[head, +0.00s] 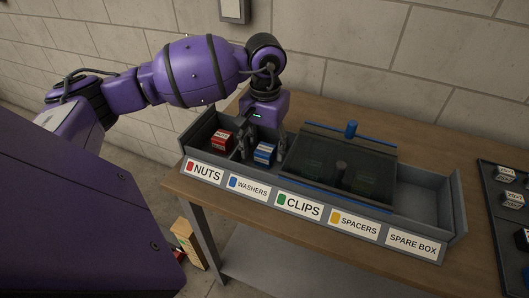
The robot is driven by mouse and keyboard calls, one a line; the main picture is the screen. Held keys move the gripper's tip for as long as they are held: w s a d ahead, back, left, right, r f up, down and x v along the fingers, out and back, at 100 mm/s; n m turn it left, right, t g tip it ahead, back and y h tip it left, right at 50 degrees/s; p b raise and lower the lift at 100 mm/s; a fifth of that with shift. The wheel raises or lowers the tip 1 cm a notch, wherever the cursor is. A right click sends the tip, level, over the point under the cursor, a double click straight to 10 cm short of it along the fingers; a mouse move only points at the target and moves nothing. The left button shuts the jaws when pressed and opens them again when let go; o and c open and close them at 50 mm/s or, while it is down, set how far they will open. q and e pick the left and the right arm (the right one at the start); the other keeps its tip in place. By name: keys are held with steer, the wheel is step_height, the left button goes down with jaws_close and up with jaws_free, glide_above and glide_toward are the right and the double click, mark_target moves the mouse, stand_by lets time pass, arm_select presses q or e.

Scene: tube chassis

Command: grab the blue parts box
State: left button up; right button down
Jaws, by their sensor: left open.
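The blue parts box (264,154) is small, with a white label, and sits in the grey tray (437,238) behind the WASHERS label. My left gripper (262,146) reaches down into the tray from above. It is open, with one finger to the left of the blue box and the other to its right. I cannot tell whether the fingers touch the box. My right gripper is not in view.
A red box (221,140) sits just left of the gripper, behind the NUTS label. A dark see-through cover (340,160) with a blue knob (351,129) lies over the middle compartments. The right compartment is empty. A dark rack (493,205) stands at the right edge.

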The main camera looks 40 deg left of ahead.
arm_select(q)
step_height(320, 180, down, 2)
steer(key=shift+w, duration=0.1)
steer(key=c, duration=1.3)
steer(key=shift+r, duration=0.15)
